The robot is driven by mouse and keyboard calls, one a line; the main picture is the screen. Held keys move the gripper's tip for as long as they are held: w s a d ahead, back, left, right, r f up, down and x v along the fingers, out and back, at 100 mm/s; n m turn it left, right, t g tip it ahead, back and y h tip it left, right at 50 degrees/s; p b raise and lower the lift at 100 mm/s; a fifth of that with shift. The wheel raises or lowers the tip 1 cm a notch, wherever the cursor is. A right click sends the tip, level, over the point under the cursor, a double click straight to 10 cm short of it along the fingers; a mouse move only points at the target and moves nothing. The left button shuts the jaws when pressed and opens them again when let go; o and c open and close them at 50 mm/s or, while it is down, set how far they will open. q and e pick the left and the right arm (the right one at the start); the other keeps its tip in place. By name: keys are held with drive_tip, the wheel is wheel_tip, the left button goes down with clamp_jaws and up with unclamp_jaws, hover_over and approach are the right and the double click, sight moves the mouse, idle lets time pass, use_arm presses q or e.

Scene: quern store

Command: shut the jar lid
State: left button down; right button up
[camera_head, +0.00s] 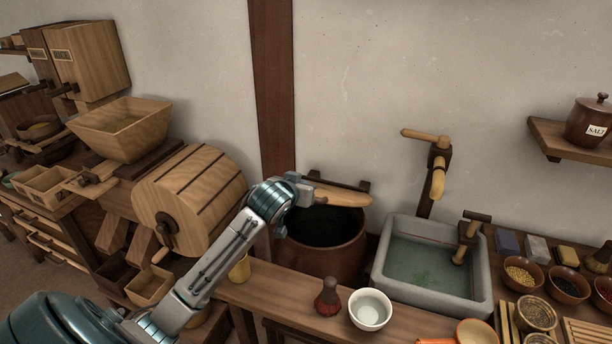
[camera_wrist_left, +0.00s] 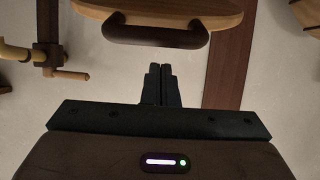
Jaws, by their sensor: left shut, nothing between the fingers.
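A large dark brown jar (camera_head: 322,262) stands behind the wooden counter, its mouth open and dark inside. Its pale wooden lid (camera_head: 345,197) is raised, tilted over the mouth. In the left wrist view the lid (camera_wrist_left: 200,10) fills the top edge, with a dark bar handle (camera_wrist_left: 156,34) on it. My left gripper (camera_head: 303,188) is at the lid's left end in the head view. In the left wrist view its fingers (camera_wrist_left: 161,84) are together and empty, short of the handle with a gap visible in the picture. My right gripper is not in view.
A stone sink (camera_head: 384,280) with water stands right of the jar. A white bowl (camera_head: 370,309) and a dark red brush (camera_head: 328,297) are on the counter in front. A wooden drum (camera_head: 190,195) is to the left. A dark post (camera_head: 272,80) rises behind.

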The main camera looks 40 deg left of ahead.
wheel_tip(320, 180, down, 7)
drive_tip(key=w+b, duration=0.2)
drive_tip(key=b, duration=0.4)
use_arm(q)
drive_tip(key=s+f+t+b, duration=0.1)
drive_tip(key=s+f+b, duration=0.2)
drive_tip(key=f, duration=0.5)
drive_tip(key=s+d+f+t+b, duration=0.1)
drive_tip(key=s+f+t+b, duration=0.1)
drive_tip(key=f, duration=0.6)
drive_tip(key=shift+s+d+f+y+b, duration=0.2)
drive_tip(key=shift+s+y+b, duration=0.25)
drive_tip(key=shift+b, duration=0.75)
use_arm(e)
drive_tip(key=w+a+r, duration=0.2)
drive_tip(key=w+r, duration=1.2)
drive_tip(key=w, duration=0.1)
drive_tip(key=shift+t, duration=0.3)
use_arm(q)
drive_tip(key=shift+r, duration=0.1)
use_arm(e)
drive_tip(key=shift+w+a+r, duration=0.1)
